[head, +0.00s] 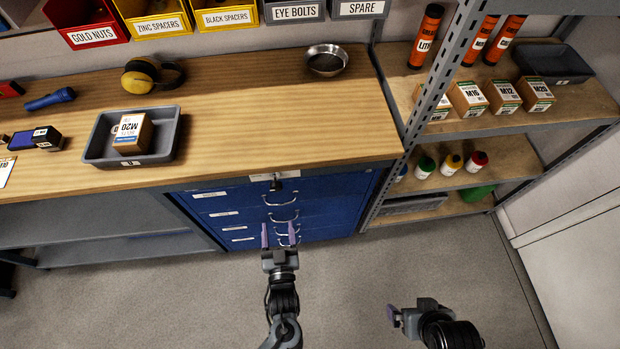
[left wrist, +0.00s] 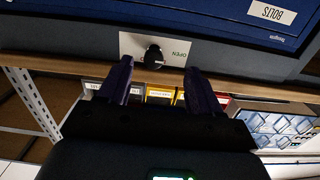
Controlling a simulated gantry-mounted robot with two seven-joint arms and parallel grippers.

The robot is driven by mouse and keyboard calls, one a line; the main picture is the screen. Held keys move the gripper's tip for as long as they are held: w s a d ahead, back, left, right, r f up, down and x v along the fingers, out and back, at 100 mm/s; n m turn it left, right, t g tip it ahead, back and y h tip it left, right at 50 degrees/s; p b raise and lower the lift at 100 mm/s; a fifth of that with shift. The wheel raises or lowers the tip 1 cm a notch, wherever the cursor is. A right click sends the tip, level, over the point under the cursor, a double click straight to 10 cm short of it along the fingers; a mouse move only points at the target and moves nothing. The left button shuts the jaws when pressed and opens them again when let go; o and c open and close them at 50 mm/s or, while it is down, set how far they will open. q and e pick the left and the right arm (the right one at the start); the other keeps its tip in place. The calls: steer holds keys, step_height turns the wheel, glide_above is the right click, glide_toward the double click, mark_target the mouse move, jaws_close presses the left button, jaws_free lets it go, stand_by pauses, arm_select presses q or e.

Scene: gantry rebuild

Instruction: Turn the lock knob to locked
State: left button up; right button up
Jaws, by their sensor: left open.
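The lock knob (head: 276,185) is a small black knob on a pale plate at the top of the blue drawer cabinet (head: 330,187). In the left wrist view the knob (left wrist: 153,57) sits on its white plate (left wrist: 176,50), where the word OPEN shows beside it. My left gripper (head: 280,236) is open and empty, below and in front of the knob. In the left wrist view its purple fingers (left wrist: 158,75) stand apart on either side of the knob, not touching it. My right gripper (head: 408,316) is low over the floor, away from the cabinet; its opening is unclear.
The wooden worktop (head: 250,130) overhangs the cabinet. Drawer handles (head: 281,200) stick out below the knob. A grey tray (head: 95,150) with a box is on the worktop. A metal shelf post (head: 437,90) rises at the right. The floor (head: 190,300) in front is clear.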

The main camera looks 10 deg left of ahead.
mark_target(276, 189)
arm_select(q)
steer(key=w+a+r, duration=0.1)
steer(key=w, duration=0.3)
steer(key=w+a+r, duration=0.1)
steer(key=w, duration=0.3)
steer(key=w+a+r, duration=0.1)
steer(key=w, duration=0.3)
steer(key=shift+r, duration=0.3)
steer(key=c, duration=1)
